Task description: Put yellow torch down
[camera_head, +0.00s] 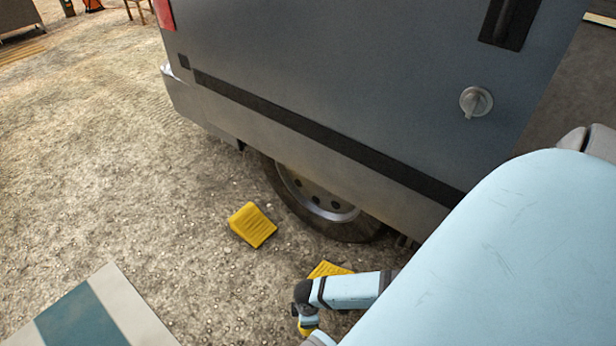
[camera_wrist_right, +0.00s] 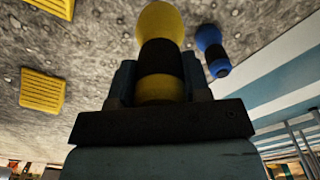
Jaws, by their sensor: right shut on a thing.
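The yellow torch (camera_wrist_right: 161,24) has a black middle band and sits between the two fingers of my right gripper (camera_wrist_right: 160,78) in the right wrist view. The fingers are shut on its body, with the wide yellow head pointing away from the palm. In the head view my right gripper (camera_head: 304,314) is at the bottom, over the gravel, and only a small yellow part of the torch (camera_head: 308,330) shows beneath it. Whether the torch touches the ground cannot be told. My left gripper is not in view.
A blue torch (camera_wrist_right: 211,48) is on the gravel beside the yellow one in the wrist view. A yellow wheel chock (camera_head: 252,225) lies by the van's wheel (camera_head: 318,200); another (camera_head: 329,269) is partly behind my arm. A striped mat (camera_head: 82,318) lies at lower left. Open gravel lies left.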

